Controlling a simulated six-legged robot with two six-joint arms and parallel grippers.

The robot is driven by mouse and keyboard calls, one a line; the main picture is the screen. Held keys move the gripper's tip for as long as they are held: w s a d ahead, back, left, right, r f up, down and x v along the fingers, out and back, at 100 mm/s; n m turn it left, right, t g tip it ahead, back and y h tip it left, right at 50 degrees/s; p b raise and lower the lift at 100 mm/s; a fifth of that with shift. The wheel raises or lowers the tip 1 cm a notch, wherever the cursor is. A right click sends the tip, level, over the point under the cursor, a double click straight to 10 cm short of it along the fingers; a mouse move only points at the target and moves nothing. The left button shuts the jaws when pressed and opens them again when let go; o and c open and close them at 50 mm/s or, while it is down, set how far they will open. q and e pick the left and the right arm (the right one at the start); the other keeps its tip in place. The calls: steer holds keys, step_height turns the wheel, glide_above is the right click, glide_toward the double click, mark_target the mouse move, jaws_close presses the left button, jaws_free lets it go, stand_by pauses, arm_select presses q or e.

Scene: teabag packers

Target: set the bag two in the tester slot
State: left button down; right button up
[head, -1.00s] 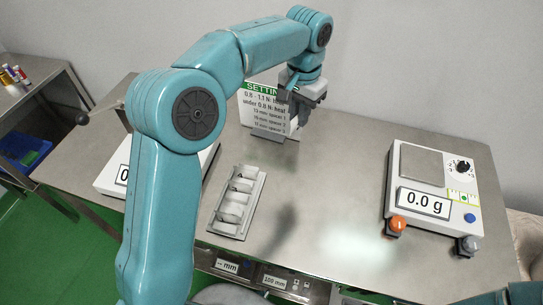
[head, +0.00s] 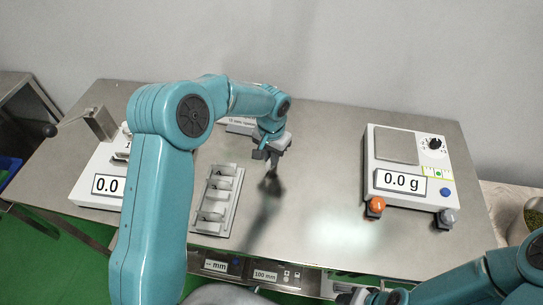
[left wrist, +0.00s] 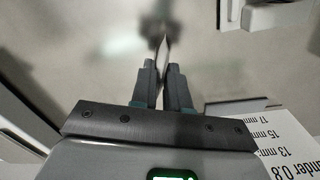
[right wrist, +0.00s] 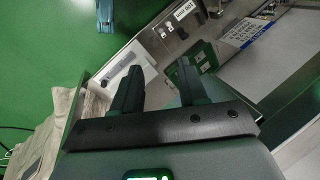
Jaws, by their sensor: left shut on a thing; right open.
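My left gripper (head: 270,155) is shut on a thin pale bag (left wrist: 163,52), seen edge-on in the left wrist view; no number on it can be read. In the head view this gripper hangs above the bench, right of the rack. A grey rack (head: 232,208) holds several upright pale bags. The tester (head: 84,190), a white unit with a "0.0" display and a lever, stands at the left. My arm hides part of it, and I cannot make out its slot. My right gripper (right wrist: 158,88) is open and empty, low by the bench front.
A settings sign (left wrist: 270,140) stands at the back, mostly hidden by my arm. The bench between rack and scale is clear.

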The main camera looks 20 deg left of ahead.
arm_select(q)
steer(key=shift+a+f, duration=0.1)
steer(key=shift+f, duration=0.4)
steer(key=shift+r, duration=0.1)
steer(key=c, duration=1.1)
jaws_free()
steer(key=shift+f, duration=0.2)
steer(key=shift+r, duration=0.1)
